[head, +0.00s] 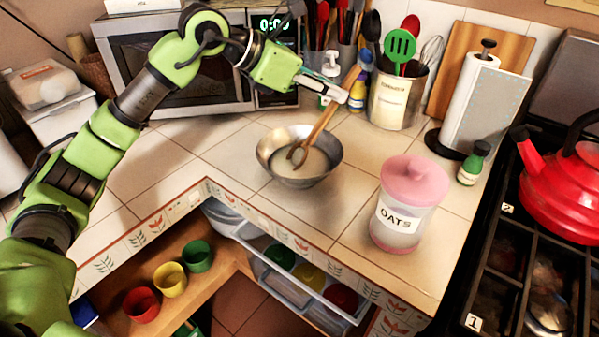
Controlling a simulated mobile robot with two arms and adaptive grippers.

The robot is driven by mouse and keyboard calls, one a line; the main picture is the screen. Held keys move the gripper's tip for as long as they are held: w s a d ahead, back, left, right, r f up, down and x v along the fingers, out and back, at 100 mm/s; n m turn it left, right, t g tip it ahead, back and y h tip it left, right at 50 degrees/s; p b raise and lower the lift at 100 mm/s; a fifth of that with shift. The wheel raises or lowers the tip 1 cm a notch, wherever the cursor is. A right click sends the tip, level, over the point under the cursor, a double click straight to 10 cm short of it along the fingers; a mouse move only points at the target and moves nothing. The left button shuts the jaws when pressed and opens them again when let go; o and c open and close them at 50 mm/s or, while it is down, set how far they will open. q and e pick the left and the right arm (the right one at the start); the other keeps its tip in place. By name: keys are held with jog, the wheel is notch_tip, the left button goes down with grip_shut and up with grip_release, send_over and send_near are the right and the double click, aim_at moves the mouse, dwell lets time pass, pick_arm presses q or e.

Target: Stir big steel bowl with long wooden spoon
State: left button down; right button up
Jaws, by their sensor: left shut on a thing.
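The big steel bowl (266,146) stands upright on the tiled counter near its inner corner, with pale contents inside. The long wooden spoon (318,127) is tilted, its handle up to the right and its slotted head down in the bowl at the pale contents. My left gripper (341,95) is above the right rim of the bowl, shut on the upper part of the spoon's handle. The handle's tip sticks out above the fingers. My right gripper is not in view.
A pink-lidded oats jar (408,203) stands right of the bowl. A utensil crock (396,98), a paper towel holder (478,100) and a microwave (180,75) are behind. A red kettle (570,185) sits on the stove. An open drawer (290,280) lies below the counter edge.

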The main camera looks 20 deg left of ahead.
pick_arm(q)
notch_tip(320, 180, up, 4)
jog(key=p, duration=0.3)
notch_tip(320, 180, up, 5)
jog(key=p, duration=0.3)
jog(key=shift+f, duration=0.1)
dwell(0.5)
notch_tip(320, 180, up, 4)
jog(key=p, duration=0.3)
dwell(0.8)
